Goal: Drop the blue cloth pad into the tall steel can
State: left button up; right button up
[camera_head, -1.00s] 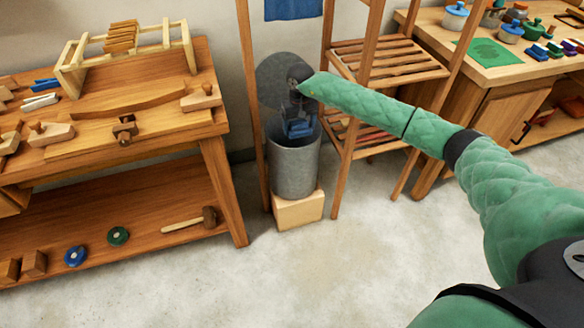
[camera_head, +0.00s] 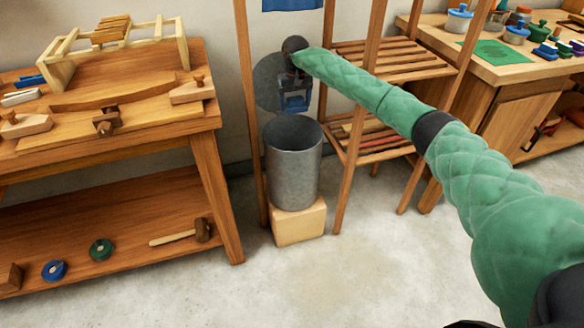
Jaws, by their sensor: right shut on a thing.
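The tall steel can (camera_head: 292,170) stands upright on a pale wooden block, its dark mouth open and its inside hidden in shadow. A round grey disc (camera_head: 268,84) stands upright behind it, like a raised lid. My right gripper (camera_head: 294,106) hangs just above the can's mouth, fingers down and clear of the rim. My left gripper is out of view.
Wooden posts of a slatted rack (camera_head: 350,140) stand close on both sides of the can. A workbench (camera_head: 110,125) with wooden tools is at left. A blue cloth (camera_head: 292,4) hangs above. The floor (camera_head: 340,270) in front is clear.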

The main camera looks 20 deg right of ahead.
aim_at(295, 113)
jog(key=shift+f+b, duration=0.5)
jog(key=shift+f, duration=2)
jog(key=o, duration=1)
jog(key=shift+r, duration=0.1)
jog(key=shift+r, duration=3.85)
jog(key=shift+f, duration=0.15)
